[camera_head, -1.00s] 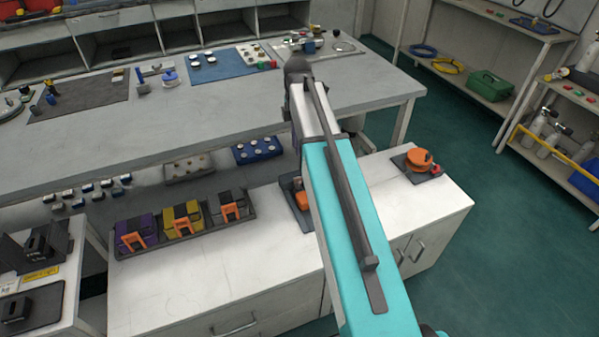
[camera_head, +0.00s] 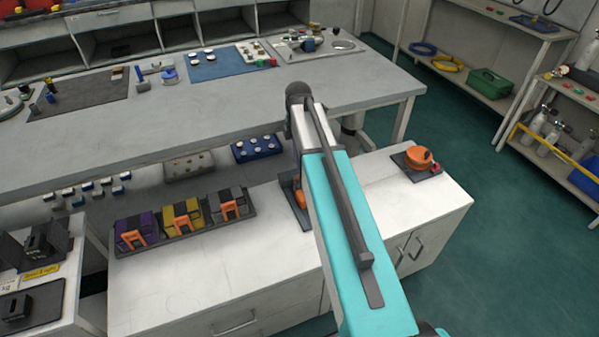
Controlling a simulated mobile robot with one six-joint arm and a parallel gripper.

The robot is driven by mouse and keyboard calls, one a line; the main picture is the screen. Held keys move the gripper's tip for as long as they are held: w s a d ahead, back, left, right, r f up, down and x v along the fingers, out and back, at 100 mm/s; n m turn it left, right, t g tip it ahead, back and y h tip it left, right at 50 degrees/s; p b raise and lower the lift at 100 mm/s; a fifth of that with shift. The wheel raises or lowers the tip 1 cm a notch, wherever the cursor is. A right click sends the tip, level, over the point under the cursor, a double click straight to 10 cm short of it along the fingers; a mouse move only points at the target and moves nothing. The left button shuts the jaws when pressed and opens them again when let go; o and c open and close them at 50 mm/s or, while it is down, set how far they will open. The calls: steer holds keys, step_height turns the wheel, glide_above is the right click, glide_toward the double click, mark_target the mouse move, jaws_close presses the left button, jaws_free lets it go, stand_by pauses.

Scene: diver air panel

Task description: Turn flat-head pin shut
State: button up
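I cannot pick out the flat-head pin in this view. My teal and white arm reaches up the middle of the picture to a dark joint above the far workbench's front edge. My gripper does not show; the arm's end is out of sight beyond that joint. A metal panel (camera_head: 285,52) with small fittings and a round dish (camera_head: 343,45) lies at the back right of the far workbench. The fittings are too small to tell a pin among them.
The long grey workbench (camera_head: 190,120) has a clear front strip. The near white cabinet (camera_head: 200,285) holds a tray of purple, yellow and grey blocks, an orange item (camera_head: 299,190) partly behind my arm, and an orange round device (camera_head: 419,157). Green floor lies right.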

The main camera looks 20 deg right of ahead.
steer(key=shift+f, duration=3.15)
jaws_close()
